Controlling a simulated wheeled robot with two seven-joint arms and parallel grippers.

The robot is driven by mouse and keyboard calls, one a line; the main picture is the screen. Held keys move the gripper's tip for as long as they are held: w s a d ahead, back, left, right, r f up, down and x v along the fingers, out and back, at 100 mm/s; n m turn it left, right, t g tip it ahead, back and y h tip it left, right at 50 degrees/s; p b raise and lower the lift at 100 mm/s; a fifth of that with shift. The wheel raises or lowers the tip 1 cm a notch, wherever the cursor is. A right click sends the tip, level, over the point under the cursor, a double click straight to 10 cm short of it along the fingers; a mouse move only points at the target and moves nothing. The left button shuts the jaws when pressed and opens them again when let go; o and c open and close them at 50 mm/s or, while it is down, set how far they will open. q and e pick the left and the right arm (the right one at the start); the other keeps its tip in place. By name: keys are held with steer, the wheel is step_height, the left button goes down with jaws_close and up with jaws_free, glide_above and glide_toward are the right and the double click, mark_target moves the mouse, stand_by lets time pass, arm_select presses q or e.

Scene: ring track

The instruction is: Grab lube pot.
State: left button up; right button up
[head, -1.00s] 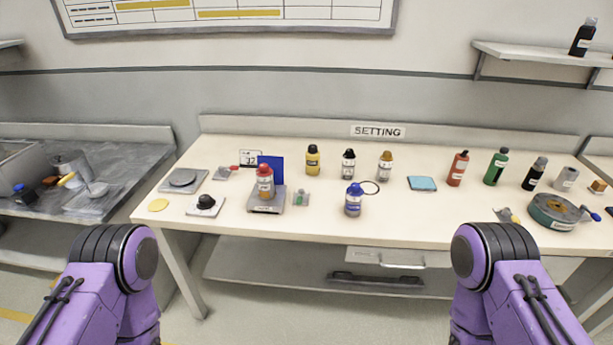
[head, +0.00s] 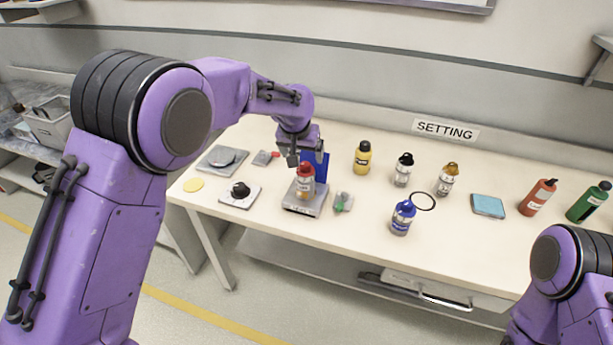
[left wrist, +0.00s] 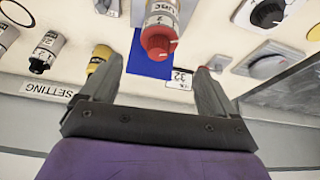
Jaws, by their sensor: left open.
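The pot I take for the lube pot is a white and orange bottle with a red cap (head: 305,183). It stands upright on a small grey scale-like stand (head: 300,207). In the left wrist view its red cap (left wrist: 160,40) and part of a label, only partly readable, show at the top between my finger lines. My left gripper (head: 292,158) is open and empty, just behind and above the cap, apart from it. In the left wrist view its two fingers (left wrist: 158,65) are spread. My right gripper is out of view; only that arm shows at the right.
A blue panel (head: 321,164) stands right behind the pot. A black knob plate (head: 240,194) is to the left, a small green-topped item (head: 342,202) to the right. Yellow (head: 362,158) and blue-capped (head: 402,217) bottles stand farther right. The table front is mostly clear.

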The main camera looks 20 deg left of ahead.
mark_target(305, 165)
arm_select(q)
steer(key=p+x, duration=0.1)
steer(key=x, duration=0.4)
steer(key=p+x, duration=0.1)
steer(key=x, duration=0.2)
steer(key=shift+s+d+f+p, duration=0.25)
steer(key=shift+p, duration=0.05)
steer(key=shift+w+a+f, duration=0.1)
steer(key=shift+f, duration=0.2)
steer(key=c, duration=1.2)
steer(key=shift+r, duration=0.1)
